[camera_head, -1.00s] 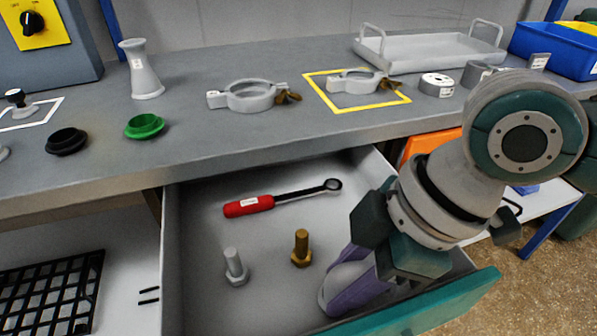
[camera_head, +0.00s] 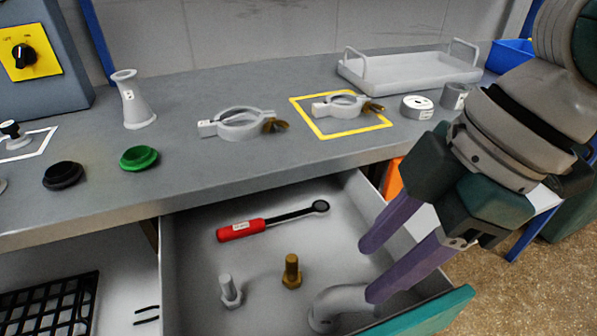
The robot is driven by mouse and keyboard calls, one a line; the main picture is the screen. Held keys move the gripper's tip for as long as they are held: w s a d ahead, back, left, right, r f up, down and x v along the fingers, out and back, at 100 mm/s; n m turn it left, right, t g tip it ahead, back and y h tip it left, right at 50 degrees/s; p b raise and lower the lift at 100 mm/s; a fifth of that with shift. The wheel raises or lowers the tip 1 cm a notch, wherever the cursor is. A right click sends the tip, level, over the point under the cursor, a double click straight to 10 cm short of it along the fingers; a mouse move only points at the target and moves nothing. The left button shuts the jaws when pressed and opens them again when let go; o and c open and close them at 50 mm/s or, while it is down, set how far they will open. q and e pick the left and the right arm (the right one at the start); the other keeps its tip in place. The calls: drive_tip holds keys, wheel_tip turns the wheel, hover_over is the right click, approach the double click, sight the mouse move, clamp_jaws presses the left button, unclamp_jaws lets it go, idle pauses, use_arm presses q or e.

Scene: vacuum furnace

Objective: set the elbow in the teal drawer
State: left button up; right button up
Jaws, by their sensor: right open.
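The grey elbow (camera_head: 338,303) lies in the right front part of the open teal-fronted drawer (camera_head: 425,312), resting on its floor near the front panel. My right gripper (camera_head: 368,272) is open, with its two purple fingers above and beside the elbow. One finger overlaps the elbow's right end in the picture; I cannot tell whether they touch. My left gripper is not in view.
In the drawer lie a red-handled ratchet (camera_head: 270,222), a silver bolt (camera_head: 229,290) and a brass bolt (camera_head: 291,271). On the bench above stand clamps (camera_head: 240,125), a conical reducer (camera_head: 134,100), a green cap (camera_head: 139,158), a black cap (camera_head: 63,176) and a tray (camera_head: 400,73).

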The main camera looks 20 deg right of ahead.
drive_tip(key=shift+v, duration=0.85)
drive_tip(key=s+a+m, duration=0.1)
drive_tip(key=s+a+f+m+t, duration=0.1)
drive_tip(key=a, duration=0.1)
drive_tip(key=s+a+m+t, duration=0.1)
drive_tip(key=m, duration=0.1)
drive_tip(key=shift+s+a+f, duration=0.25)
drive_tip(key=shift+a+f, duration=0.1)
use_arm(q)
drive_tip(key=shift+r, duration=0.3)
use_arm(e)
drive_tip(key=s+d+f+m+h, duration=0.2)
drive_tip(key=s+d+m+h, duration=0.2)
drive_tip(key=s+d+m, duration=0.2)
drive_tip(key=shift+s+d+m, duration=0.2)
drive_tip(key=shift+d+m, duration=0.7)
drive_tip(key=shift+d, duration=0.15)
drive_tip(key=shift+f, duration=0.1)
